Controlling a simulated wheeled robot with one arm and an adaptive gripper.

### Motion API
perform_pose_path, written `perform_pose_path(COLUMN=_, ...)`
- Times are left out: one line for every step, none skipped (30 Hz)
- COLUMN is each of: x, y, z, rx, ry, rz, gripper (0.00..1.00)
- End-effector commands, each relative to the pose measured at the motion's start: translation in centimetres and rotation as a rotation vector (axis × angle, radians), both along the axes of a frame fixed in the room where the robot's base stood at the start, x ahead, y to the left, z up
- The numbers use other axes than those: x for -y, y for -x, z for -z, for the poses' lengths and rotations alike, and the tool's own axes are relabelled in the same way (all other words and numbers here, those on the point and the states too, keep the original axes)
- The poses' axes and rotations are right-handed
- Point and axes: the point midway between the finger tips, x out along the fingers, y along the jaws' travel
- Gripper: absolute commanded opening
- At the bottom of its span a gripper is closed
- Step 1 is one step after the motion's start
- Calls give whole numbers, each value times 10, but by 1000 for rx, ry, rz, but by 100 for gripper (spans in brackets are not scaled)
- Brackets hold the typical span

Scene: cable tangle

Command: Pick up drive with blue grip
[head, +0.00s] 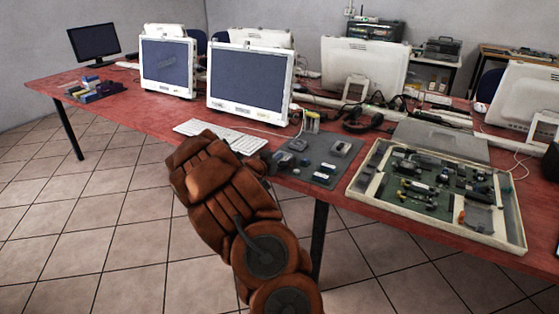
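Several small pieces lie on a dark grey mat (345,165) near the table's front edge. One small piece with a pale blue-white part (325,168) lies near the middle of the mat; it may be the drive with the blue grip, but it is too small to tell. My orange-brown arm reaches up from the bottom to the left of the mat. My gripper (268,161) seems to be the dark part at the mat's left edge, largely hidden by the arm. I cannot see its fingers clearly, nor whether it holds anything.
A white keyboard (221,136) lies left of the mat, partly behind my arm. An open tray of circuit boards (507,215) stands to the right. White monitors (249,80) and cables are behind. The red table's (85,78) front edge runs just before the mat.

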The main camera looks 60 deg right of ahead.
Motion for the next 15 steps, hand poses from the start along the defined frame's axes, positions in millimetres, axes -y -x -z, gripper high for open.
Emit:
perform_pose_path(x=0, y=0, z=0, rx=0, ry=0, rz=0, gripper=89)
perform_pose_path(x=0, y=0, z=0, rx=0, ry=0, rz=0, gripper=85)
perform_pose_path(x=0, y=0, z=0, rx=0, ry=0, rz=0, gripper=81)
perform_pose_path(x=0, y=0, z=0, rx=0, ry=0, rz=0, gripper=78)
perform_pose_path(x=0, y=0, z=0, rx=0, ry=0, rz=0, gripper=75)
perform_pose_path(x=0, y=0, z=0, rx=0, ry=0, rz=0, gripper=71)
perform_pose_path(x=0, y=0, z=0, rx=0, ry=0, rz=0, gripper=68)
perform_pose_path(x=0, y=0, z=0, rx=0, ry=0, rz=0, gripper=65)
perform_pose_path(x=0, y=0, z=0, rx=0, ry=0, rz=0, gripper=60)
perform_pose_path(x=0, y=0, z=0, rx=0, ry=0, rz=0, gripper=57)
perform_pose_path(x=0, y=0, z=0, rx=0, ry=0, rz=0, gripper=54)
perform_pose_path(x=0, y=0, z=0, rx=0, ry=0, rz=0, gripper=50)
perform_pose_path(x=0, y=0, z=0, rx=0, ry=0, rz=0, gripper=47)
perform_pose_path(x=0, y=0, z=0, rx=0, ry=0, rz=0, gripper=44)
perform_pose_path(x=0, y=0, z=0, rx=0, ry=0, rz=0, gripper=40)
